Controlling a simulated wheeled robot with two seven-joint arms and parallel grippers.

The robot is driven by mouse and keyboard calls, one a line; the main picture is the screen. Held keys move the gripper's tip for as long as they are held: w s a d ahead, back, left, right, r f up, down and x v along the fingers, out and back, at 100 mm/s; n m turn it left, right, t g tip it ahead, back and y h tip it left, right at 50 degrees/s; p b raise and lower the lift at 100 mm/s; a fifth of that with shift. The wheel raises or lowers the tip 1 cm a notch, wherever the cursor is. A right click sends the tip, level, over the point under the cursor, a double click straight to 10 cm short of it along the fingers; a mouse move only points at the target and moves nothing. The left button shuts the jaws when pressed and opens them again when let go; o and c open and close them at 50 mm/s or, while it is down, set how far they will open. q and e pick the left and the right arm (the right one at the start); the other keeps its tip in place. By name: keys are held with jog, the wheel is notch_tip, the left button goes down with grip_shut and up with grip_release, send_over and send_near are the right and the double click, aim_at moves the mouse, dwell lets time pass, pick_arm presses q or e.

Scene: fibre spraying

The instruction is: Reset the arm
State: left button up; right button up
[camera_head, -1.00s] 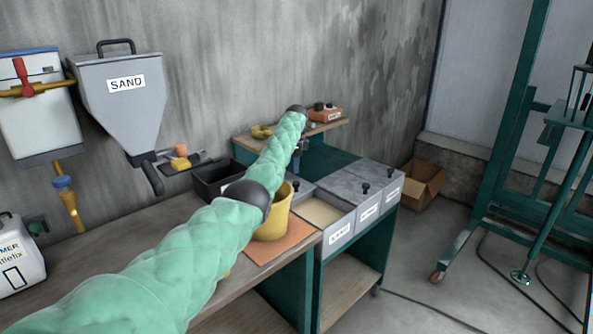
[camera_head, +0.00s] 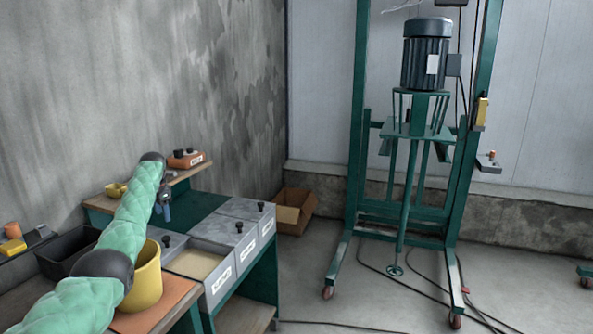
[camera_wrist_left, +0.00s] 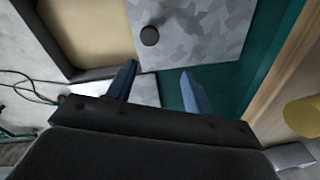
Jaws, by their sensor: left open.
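My left arm in its green padded sleeve reaches in from the lower left of the head view. My left gripper (camera_head: 164,205) hangs from its far end above the teal bench, beyond the bins. In the left wrist view its two blue fingers (camera_wrist_left: 160,85) stand apart with nothing between them. Below them are a grey bin lid with a dark knob (camera_wrist_left: 150,36) and teal bench top. A yellow bucket (camera_head: 147,280) stands on an orange mat (camera_head: 160,315), partly behind my arm. My right gripper is not in view.
The open sand bin (camera_head: 195,265) and lidded grey bins (camera_head: 228,230) are right of the bucket. A black crate (camera_head: 62,252) is to the left. A cardboard box (camera_head: 293,210) lies by the wall. A green mixer stand (camera_head: 360,130) and floor cables are at the right.

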pick_arm(q)
jog(key=w+d+r+n+t+y, duration=0.1)
jog(key=d+r+n+t, duration=0.25)
jog(key=r, duration=0.85)
jog(key=w+d+r+n+t+y, duration=0.1)
jog(key=d+r+n+t, duration=0.25)
jog(key=r, duration=0.85)
jog(key=s+d+f+t, duration=0.3)
jog(key=s+d+f, duration=0.8)
jog(key=d+f, duration=0.2)
jog(key=s+d+f+m+g+h, duration=0.1)
jog(key=s+d+f, duration=0.3)
jog(key=s+f, duration=0.55)
jog(key=s+d+f+h, duration=0.1)
jog(key=s+d+f, duration=0.4)
jog(key=s+f, duration=0.45)
jog(key=s+d+f+g, duration=0.2)
jog(key=s+f+g, duration=0.1)
jog(key=s+f, duration=0.9)
jog(key=s+d+f+g+h, duration=0.1)
jog(key=s+d+f+g, duration=0.1)
jog(key=s+f, duration=1)
jog(key=s+d+f+g, duration=0.1)
jog(key=s+f+g, duration=0.2)
jog(key=s+f, duration=1)
jog(key=s, duration=1)
jog(key=shift+d+g, duration=0.3)
jog(key=shift+d, duration=0.1)
